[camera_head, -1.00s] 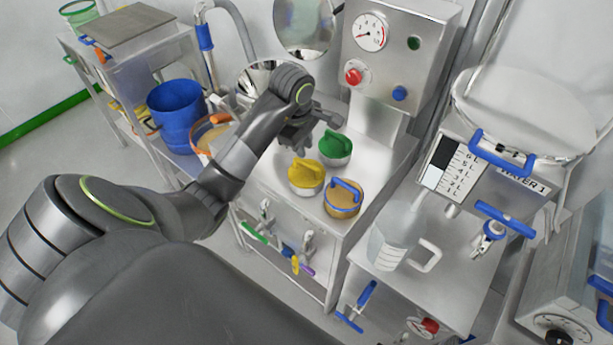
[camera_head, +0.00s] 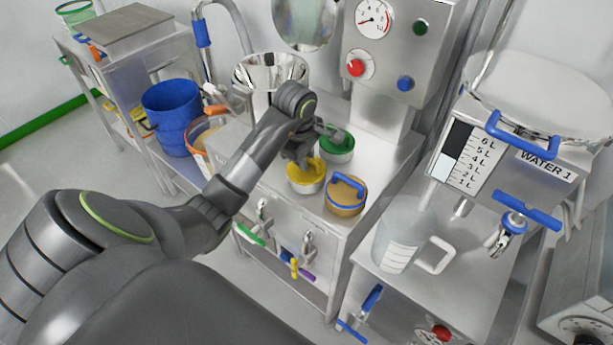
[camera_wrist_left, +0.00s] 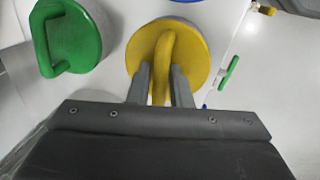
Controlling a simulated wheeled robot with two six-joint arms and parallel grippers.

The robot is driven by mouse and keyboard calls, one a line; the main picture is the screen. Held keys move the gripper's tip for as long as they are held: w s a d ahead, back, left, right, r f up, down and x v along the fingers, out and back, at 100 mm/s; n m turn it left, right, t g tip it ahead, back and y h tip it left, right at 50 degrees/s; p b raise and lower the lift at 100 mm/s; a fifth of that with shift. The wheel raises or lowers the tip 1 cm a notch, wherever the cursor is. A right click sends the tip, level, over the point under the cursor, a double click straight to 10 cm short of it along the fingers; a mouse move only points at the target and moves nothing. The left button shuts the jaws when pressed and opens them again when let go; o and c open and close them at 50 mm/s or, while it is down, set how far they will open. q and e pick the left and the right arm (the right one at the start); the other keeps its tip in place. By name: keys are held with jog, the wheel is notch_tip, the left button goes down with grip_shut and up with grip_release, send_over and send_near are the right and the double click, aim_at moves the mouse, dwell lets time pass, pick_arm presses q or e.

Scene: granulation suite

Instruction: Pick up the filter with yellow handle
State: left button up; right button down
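The filter with yellow handle (camera_head: 306,177) stands on the steel counter, between the green-handled filter (camera_head: 338,146) and the blue-handled filter (camera_head: 345,196). My left gripper (camera_head: 301,160) is over the yellow filter and hides part of its top. In the left wrist view, the two fingers (camera_wrist_left: 160,88) stand on either side of the yellow filter's handle (camera_wrist_left: 166,55), with the handle between them. A small gap seems to show beside the handle, so the fingers look open. The green filter (camera_wrist_left: 72,38) is to the left in that view. My right gripper is not in view.
A control panel (camera_head: 395,50) rises behind the filters. A shiny metal bowl (camera_head: 270,70) is behind my left arm. Valves with coloured handles (camera_head: 290,262) hang on the counter's front. A clear jug (camera_head: 398,245) stands to the right, below the WATER 1 tank (camera_head: 535,100).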

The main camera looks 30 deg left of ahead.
pick_arm(q)
jog(key=shift+f, duration=0.1)
grip_shut()
dwell(0.3)
jog(key=shift+w+r, duration=0.1)
jog(key=shift+r, duration=0.45)
notch_tip(320, 180, up, 2)
jog(key=shift+r+p, duration=0.2)
jog(key=shift+p, duration=0.1)
notch_tip(320, 180, up, 7)
jog(key=p, duration=0.6)
jog(key=shift+f+p, duration=0.2)
jog(key=shift+p, duration=0.2)
